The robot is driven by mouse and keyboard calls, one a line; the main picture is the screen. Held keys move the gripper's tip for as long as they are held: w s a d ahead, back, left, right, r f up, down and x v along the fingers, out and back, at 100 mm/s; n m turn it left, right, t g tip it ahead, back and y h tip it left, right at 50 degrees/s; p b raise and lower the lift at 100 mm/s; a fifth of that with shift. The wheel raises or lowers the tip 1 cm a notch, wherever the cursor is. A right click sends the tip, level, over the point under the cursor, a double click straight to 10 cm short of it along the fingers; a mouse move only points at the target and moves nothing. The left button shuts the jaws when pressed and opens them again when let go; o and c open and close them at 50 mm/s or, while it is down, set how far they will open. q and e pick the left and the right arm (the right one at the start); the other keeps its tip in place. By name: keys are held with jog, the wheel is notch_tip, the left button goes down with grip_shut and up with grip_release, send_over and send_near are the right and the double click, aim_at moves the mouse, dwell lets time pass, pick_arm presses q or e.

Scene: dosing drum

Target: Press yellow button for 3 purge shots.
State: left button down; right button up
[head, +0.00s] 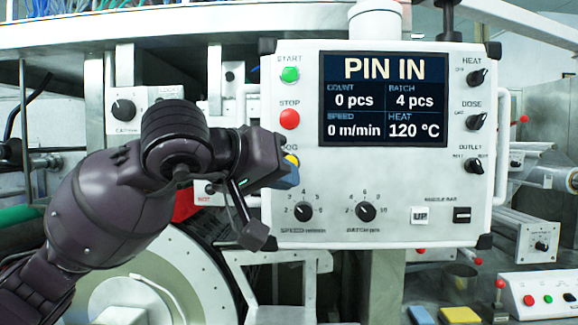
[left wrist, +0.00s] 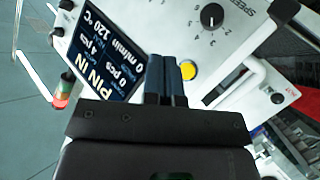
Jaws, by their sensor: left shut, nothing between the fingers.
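The yellow button (head: 292,159) is on the left side of the white control panel (head: 390,233), under the JOG label, partly hidden by my left gripper. The screen (head: 384,99) reads PIN IN, count 0 pcs, batch 4 pcs, speed 0 m/min, heat 120 °C. My right gripper is not in view.
The green start button (head: 290,74) and red stop button (head: 289,119) sit above the yellow one. The speed knob (head: 304,212) and batch knob (head: 366,211) are below. Several selector knobs line the panel's right edge. A drum (head: 160,290) stands at lower left.

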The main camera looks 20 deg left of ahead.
pick_arm(q)
jog(key=shift+w+a, duration=0.1)
jog(key=shift+a, duration=0.05)
jog(key=w+a, duration=0.2)
jog(key=w, duration=0.6)
jog(key=shift+w+a+b, duration=0.15)
jog(key=shift+b, duration=0.3)
jog(key=shift+w, duration=0.2)
dwell(2.0)
jog(key=shift+w+a, duration=0.15)
jog(key=shift+w, duration=0.05)
jog(key=shift+w+a, duration=0.1)
jog(key=shift+w, duration=0.3)
dwell(1.1)
jog(key=shift+s, duration=0.15)
jog(key=shift+s+d, duration=0.25)
jog(key=shift+s, duration=0.4)
